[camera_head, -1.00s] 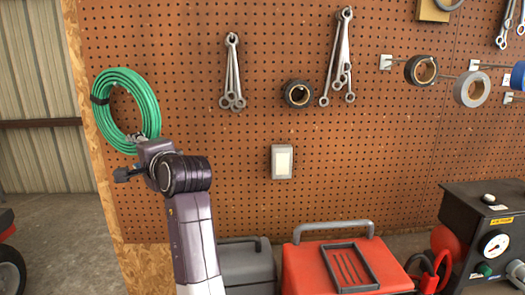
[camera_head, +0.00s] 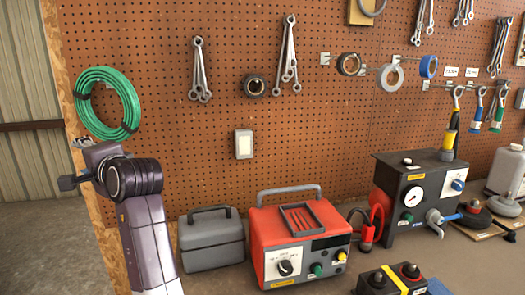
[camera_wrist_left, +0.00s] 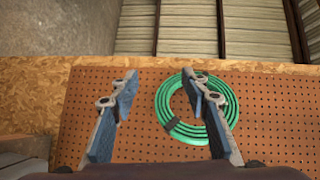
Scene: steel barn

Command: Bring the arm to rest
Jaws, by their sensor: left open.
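My left arm rises from the bottom left in the head view, its left gripper (camera_head: 78,163) at the left edge of the pegboard, below the coiled green hose (camera_head: 132,108). In the left wrist view the two fingers of the left gripper (camera_wrist_left: 165,92) stand wide apart with nothing between them but pegboard and part of the hose behind. The green hose (camera_wrist_left: 172,126) hangs on the board behind the right-hand finger, which covers part of it. My right gripper is not in view.
An orange pegboard (camera_head: 300,130) holds wrenches and tape rolls. Below it stand a grey case (camera_head: 212,255), a red charger box (camera_head: 300,255) and a black unit with a gauge (camera_head: 400,185). Open floor (camera_head: 35,245) lies at the left.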

